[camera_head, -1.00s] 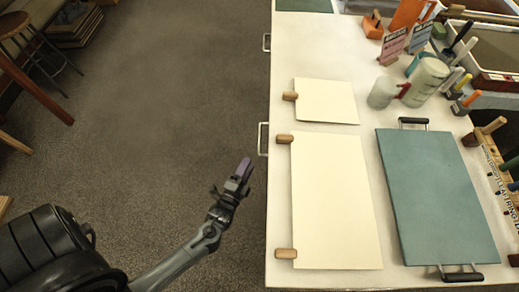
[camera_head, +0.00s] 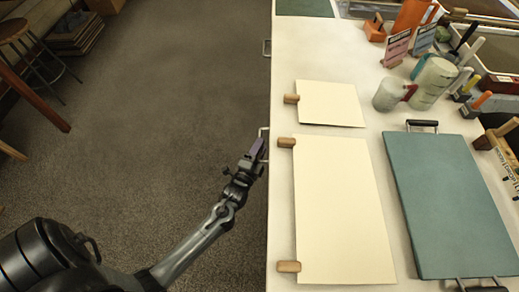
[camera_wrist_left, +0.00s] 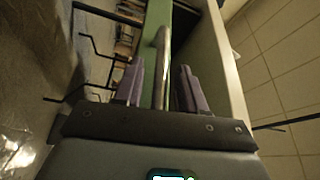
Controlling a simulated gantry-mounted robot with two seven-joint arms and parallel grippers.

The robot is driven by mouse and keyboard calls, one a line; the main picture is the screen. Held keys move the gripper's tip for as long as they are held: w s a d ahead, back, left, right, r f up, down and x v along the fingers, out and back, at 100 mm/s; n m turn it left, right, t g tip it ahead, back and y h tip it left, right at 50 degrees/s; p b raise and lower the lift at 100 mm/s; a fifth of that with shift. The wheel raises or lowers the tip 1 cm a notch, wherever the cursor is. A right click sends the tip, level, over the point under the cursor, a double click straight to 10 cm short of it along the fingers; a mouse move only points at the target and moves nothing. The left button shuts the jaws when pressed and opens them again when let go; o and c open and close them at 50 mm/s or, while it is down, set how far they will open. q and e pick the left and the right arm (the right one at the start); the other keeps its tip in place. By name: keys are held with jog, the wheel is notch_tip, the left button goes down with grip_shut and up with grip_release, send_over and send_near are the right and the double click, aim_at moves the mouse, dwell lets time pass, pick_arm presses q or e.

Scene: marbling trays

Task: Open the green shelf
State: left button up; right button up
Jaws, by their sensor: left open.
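The green front (camera_wrist_left: 183,28) of the shelf shows in the left wrist view, beyond a metal bar handle (camera_wrist_left: 160,62). The handle also shows at the left edge of the table in the head view (camera_head: 263,133). My left gripper (camera_head: 257,150) is at this handle, seen from above. In the left wrist view its two purple fingers (camera_wrist_left: 160,88) are open, one on each side of the bar. I cannot tell whether either finger touches it. A dark area lies beside the green front; I cannot tell whether it is a gap. My right gripper is out of view.
The table (camera_head: 280,200) bears cream sheets (camera_head: 340,210) with wooden blocks, a teal board (camera_head: 445,200) and jars (camera_head: 430,82). Another handle (camera_head: 266,47) sits farther along its left edge. The floor (camera_head: 170,100) left of the table is clear. A stool (camera_head: 15,30) stands far left.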

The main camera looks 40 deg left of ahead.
pick_arm(q)
grip_shut()
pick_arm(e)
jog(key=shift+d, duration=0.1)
pick_arm(q)
jog(key=shift+a, duration=0.15)
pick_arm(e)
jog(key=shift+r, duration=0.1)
